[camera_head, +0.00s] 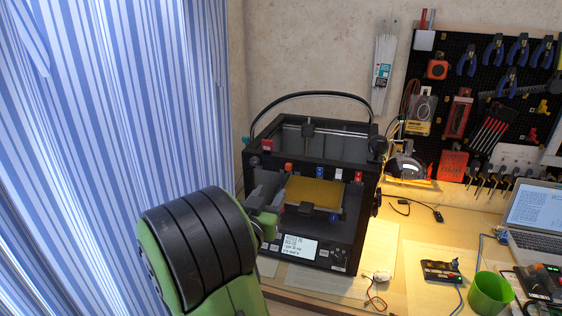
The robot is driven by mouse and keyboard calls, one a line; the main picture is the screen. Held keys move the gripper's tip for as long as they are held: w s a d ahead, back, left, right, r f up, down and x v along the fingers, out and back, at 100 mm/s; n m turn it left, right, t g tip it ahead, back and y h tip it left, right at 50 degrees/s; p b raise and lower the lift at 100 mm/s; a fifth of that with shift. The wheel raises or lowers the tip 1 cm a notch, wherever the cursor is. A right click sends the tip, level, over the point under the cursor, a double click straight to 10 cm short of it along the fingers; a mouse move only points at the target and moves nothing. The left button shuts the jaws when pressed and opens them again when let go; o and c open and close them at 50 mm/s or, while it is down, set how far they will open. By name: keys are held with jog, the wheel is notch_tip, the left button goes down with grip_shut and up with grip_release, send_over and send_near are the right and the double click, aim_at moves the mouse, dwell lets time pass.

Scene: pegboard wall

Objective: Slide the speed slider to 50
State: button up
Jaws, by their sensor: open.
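A black 3D printer (345,215) stands on the bench in the middle of the view. Its front has a lit screen (297,247) with text too small to read surely, and dark controls (339,258) to the right. My gripper (266,192) is open, at the printer's front left, partly hidden behind my green and black arm. I see nothing between its fingers.
A striped curtain (110,110) hangs at the left. A yellow plate (314,193) lies inside the printer. A green cup (490,293), a laptop (535,215) and a small circuit board (440,271) with cables are on the bench at the right. A tool-filled pegboard (455,55) is behind.

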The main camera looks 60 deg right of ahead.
aim_at(288, 166)
jog(key=d+p, duration=0.2)
jog(key=d, duration=0.2)
jog(key=w+d+p, duration=0.1)
jog(key=d+p, duration=0.1)
jog(key=d, duration=0.2)
jog(key=d+p, duration=0.2)
jog(key=d, duration=0.2)
jog(key=shift+w+r+p, duration=0.3)
jog(key=shift+w+p, duration=0.05)
jog(key=shift+w+d+f, duration=0.1)
jog(key=shift+d+f, duration=0.05)
jog(key=shift+d, duration=0.35)
grip_shut()
